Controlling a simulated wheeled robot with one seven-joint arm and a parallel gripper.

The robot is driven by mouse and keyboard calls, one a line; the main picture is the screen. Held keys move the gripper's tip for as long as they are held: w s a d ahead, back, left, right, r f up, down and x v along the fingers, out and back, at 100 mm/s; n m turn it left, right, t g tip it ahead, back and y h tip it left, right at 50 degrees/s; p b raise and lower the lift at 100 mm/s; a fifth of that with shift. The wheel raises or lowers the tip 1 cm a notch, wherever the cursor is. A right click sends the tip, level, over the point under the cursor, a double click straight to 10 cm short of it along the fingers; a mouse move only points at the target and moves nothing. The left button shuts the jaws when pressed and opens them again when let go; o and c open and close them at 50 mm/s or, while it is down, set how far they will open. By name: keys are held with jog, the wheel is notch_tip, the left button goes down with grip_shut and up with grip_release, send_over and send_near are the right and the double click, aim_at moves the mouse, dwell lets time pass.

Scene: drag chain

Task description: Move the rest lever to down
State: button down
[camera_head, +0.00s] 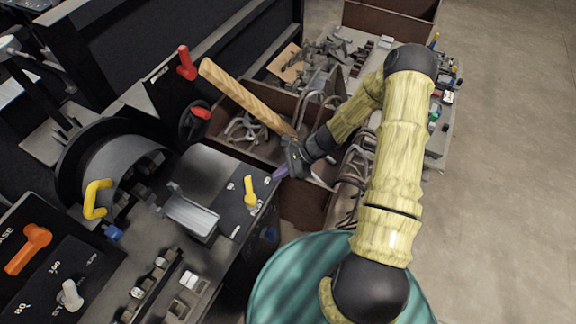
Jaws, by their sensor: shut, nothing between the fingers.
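No label reading "rest" is legible, so I cannot tell for sure which lever is the rest lever. A small yellow lever (250,190) stands on a dark panel (234,212) with pale lettering too small to read. My gripper (279,173) is just to the right of and slightly above this lever, near the panel's right edge. Its fingers are shut and look empty, apart from the lever. A long wooden bar (245,97) slopes down from the upper left towards my gripper's wrist; I cannot tell whether they touch.
Left are an orange lever (29,249), a white lever (71,295) and a bent yellow handle (94,199). A red handle (186,62) stands near the wooden bar. Cluttered brown bins (302,207) and a parts table (443,135) lie beyond. Floor (510,200) at right is clear.

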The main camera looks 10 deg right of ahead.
aim_at(250, 193)
jog(key=x, duration=0.3)
jog(key=shift+a+f+p, duration=0.1)
jog(key=shift+a+p, duration=0.55)
jog(key=shift+a, duration=1.4)
jog(key=shift+w, duration=0.1)
